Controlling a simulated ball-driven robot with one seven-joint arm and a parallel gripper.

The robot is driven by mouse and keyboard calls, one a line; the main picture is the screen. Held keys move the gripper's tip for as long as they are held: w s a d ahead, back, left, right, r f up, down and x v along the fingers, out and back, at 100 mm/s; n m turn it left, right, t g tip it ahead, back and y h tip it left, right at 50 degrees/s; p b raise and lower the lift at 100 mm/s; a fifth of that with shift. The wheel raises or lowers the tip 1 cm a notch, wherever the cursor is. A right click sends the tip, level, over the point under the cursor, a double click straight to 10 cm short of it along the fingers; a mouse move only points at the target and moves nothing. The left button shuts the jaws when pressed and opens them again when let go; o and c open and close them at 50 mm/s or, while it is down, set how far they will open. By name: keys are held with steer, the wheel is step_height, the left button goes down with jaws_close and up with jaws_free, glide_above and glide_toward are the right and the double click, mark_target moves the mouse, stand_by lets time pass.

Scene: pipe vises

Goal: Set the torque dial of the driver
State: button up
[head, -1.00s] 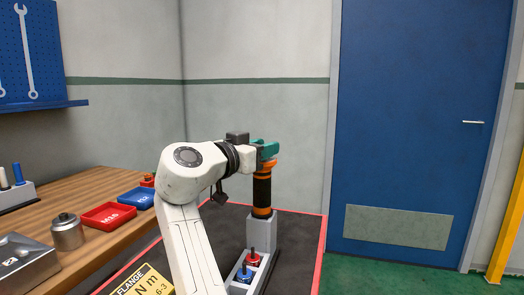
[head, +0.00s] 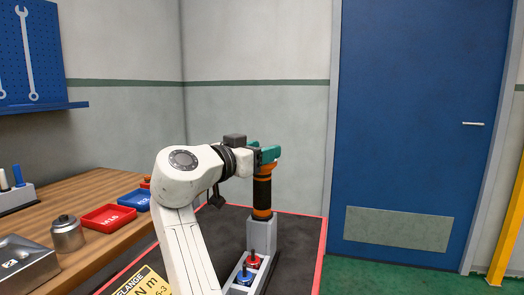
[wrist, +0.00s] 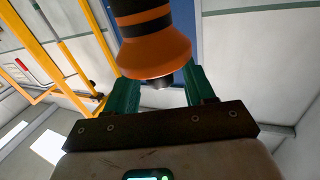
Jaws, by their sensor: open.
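The driver (head: 262,190) stands upright in a grey holder (head: 261,232), with a black grip and orange bands. My gripper (head: 264,153) is at its upper end in the head view, with teal fingers open. In the wrist view, the driver's flared orange end (wrist: 155,52) with black bands lies across the space between the fingers (wrist: 160,85) and partly covers them. I cannot tell whether either finger touches it. No dial markings are readable. A yellow card (head: 146,285) reads "FLANGE" and "N m"; its number is partly cut off.
Red (head: 109,217) and blue (head: 138,199) trays and a metal cylinder (head: 67,233) are on the wooden bench at left. The dark mat right of the holder is clear.

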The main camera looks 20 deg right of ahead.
steer(key=v, duration=1)
steer(key=shift+p, duration=0.35)
